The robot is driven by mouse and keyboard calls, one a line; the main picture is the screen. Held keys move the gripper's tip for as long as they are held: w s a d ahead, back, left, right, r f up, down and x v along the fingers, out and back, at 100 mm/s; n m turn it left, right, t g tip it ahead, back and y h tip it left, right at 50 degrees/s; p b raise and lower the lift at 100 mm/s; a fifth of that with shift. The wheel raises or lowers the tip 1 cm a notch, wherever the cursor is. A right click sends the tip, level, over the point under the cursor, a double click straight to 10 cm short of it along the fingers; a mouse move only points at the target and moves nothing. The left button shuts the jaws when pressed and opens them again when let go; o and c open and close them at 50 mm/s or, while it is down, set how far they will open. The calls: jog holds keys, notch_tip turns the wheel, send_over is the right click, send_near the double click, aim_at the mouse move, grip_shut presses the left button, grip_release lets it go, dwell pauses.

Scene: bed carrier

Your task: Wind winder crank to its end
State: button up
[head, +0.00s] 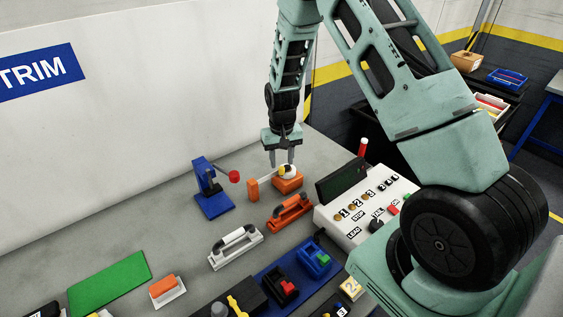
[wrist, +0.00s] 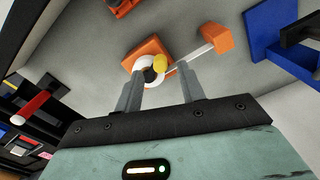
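My gripper (head: 282,159) points down with its two fingers apart and nothing visible held between them. Just below it is an orange-based device (head: 288,183) with a white, yellow and black hub on top. In the wrist view, the hub (wrist: 152,74) shows between the two fingertips (wrist: 162,78); I cannot tell whether they touch it. A pale crank arm (wrist: 192,57) runs from the hub to an orange handle (wrist: 217,38), which also shows in the head view (head: 252,190), left of the base. A blue stand (head: 209,190) with an arm and a red knob (head: 234,176) stands further left.
A control console (head: 365,205) with a dark screen stands to the right. A green mat (head: 110,282) lies front left. The wall (head: 130,130) bounds the bench behind.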

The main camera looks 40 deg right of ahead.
aim_at(282, 167)
jog(key=shift+f, duration=1.5)
grip_shut()
jog(key=shift+s+n, duration=0.1)
jog(key=shift+n, duration=0.2)
jog(key=n+b, duration=0.1)
jog(key=s+d+n+b, duration=0.1)
jog(key=n, duration=0.1)
jog(key=shift+f+n, duration=0.1)
jog(key=shift+n, duration=0.2)
jog(key=n, duration=0.1)
jog(key=d+n+b, duration=0.1)
jog(key=n, duration=0.1)
jog(key=shift+s+n, duration=0.3)
jog(key=shift+s, duration=0.05)
jog(key=shift+d+n+p, duration=0.15)
jog(key=shift+d+n, duration=0.3)
jog(key=shift+n, duration=0.9)
jog(key=shift+d+n+p, duration=0.2)
jog(key=shift+d+n, duration=0.3)
jog(key=shift+n, duration=0.8)
jog(key=shift+d+n+p, duration=0.15)
jog(key=shift+d+n, duration=0.3)
jog(key=shift+n, duration=0.9)
